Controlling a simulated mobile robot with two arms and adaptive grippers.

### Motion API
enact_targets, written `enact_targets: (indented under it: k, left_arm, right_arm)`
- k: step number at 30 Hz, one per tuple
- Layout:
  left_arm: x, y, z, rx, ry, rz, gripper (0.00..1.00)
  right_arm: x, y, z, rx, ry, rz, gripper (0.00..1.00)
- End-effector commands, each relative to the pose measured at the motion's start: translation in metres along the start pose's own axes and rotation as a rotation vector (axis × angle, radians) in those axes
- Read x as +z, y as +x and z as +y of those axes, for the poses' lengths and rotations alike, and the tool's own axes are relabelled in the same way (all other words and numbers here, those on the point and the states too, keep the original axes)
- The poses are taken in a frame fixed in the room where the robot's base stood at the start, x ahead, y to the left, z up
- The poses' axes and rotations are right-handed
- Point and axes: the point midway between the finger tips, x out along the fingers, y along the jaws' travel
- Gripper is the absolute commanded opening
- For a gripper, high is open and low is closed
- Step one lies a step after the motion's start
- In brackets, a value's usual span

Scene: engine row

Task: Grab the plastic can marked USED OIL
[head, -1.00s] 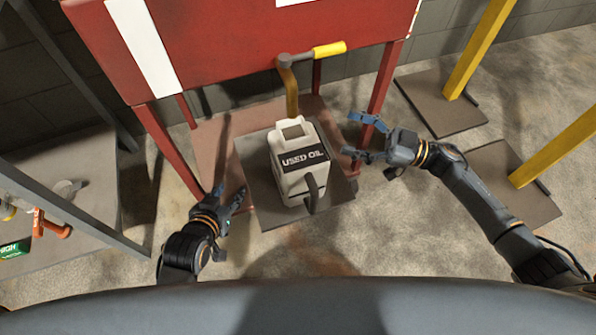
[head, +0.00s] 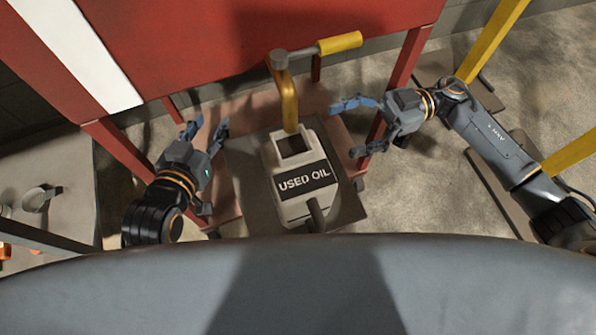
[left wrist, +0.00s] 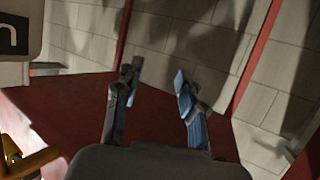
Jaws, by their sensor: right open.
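The white plastic can with the black USED OIL label (head: 303,181) stands upright on a dark plate (head: 248,196) in the middle of the head view. Its top opening sits under the spout of a brass tap. My left gripper (head: 206,128) is left of the can, apart from it, with its fingers spread and nothing between them. The left wrist view shows those open fingers (left wrist: 157,85), with the can's edge (left wrist: 20,72) at the far left. My right gripper (head: 345,128) is open and empty to the right of the can, its upper finger near the can's top right.
A red tank (head: 190,45) on red legs stands behind, with the brass tap (head: 288,95) and its yellow handle (head: 340,43) hanging over the can. A grey bench (head: 50,190) is at the left. Yellow posts (head: 490,40) stand at the right.

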Motion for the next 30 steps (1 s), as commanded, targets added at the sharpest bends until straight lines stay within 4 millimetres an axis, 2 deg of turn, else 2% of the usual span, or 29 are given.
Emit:
enact_targets:
  k: [1,6,14,21,25,30]
  left_arm:
    - [-0.003,0.001,0.001,0.002,0.000,0.023,0.40]
    - [-0.017,0.003,0.003,0.006,-0.001,0.096,0.40]
    - [-0.028,0.003,0.004,0.009,-0.001,0.153,0.40]
    - [-0.050,0.001,0.007,0.017,-0.003,0.274,0.40]
    - [-0.057,0.000,0.008,0.019,-0.004,0.310,0.40]
    - [-0.058,-0.001,0.008,0.019,-0.004,0.316,0.40]
  right_arm:
    - [0.001,0.012,-0.001,-0.004,-0.001,0.003,0.80]
    - [0.001,0.041,0.000,-0.001,-0.002,0.003,0.80]
    - [0.001,0.062,0.000,0.001,-0.001,0.002,0.80]
    - [0.001,0.098,0.001,0.000,-0.002,0.002,0.80]
    - [0.000,0.108,0.001,0.001,-0.001,0.001,0.80]
    - [0.000,0.109,0.001,0.002,0.000,0.000,0.80]
